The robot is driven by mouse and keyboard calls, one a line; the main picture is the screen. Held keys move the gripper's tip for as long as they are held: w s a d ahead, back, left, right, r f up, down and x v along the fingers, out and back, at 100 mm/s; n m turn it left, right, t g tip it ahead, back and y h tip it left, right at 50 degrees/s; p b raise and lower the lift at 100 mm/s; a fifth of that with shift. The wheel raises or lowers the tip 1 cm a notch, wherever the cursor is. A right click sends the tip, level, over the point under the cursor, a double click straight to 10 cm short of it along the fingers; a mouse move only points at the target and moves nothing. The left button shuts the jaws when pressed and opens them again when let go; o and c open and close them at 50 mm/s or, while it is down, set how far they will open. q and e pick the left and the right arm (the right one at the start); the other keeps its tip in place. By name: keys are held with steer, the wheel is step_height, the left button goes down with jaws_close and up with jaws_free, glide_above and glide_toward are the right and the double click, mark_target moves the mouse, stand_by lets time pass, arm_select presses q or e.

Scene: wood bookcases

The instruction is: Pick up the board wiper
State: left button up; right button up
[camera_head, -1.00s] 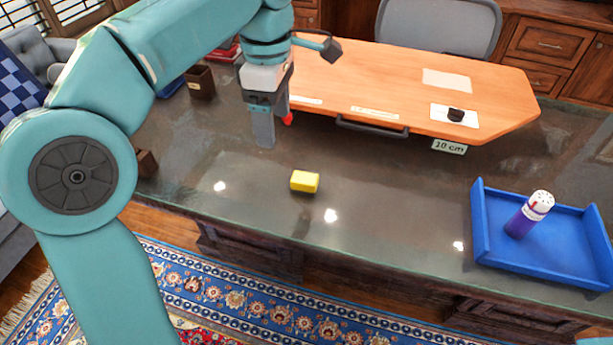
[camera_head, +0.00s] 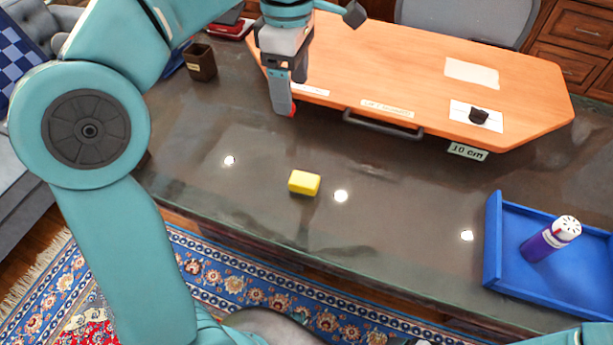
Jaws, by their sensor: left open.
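A small yellow block (camera_head: 304,183), which looks like the board wiper, lies on the dark stone desk top (camera_head: 230,215) near its front edge. My left gripper (camera_head: 286,106) hangs above the desk, pointing down, behind the block in the picture and beside the left end of the orange board. It is open and holds nothing that I can see. Its fingers overlap from this angle. It is clear of the block. My right gripper is out of view.
The orange board (camera_head: 430,75) with a dark handle (camera_head: 383,124) fills the back of the desk. A blue tray (camera_head: 493,240) holding a purple-and-white bottle (camera_head: 550,238) is at the right. A brown cup (camera_head: 200,62) stands at back left. The desk around the block is clear.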

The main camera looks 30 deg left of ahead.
arm_select(q)
steer(key=b, duration=1)
glide_above(297, 177)
step_height(297, 177, down, 10)
step_height(297, 177, down, 11)
steer(key=b, duration=0.5)
steer(key=shift+s+f, duration=0.1)
step_height(297, 177, down, 5)
steer(key=b, duration=0.2)
steer(key=shift+f+b, duration=0.1)
steer(key=shift+b, duration=0.3)
steer(key=c, duration=1)
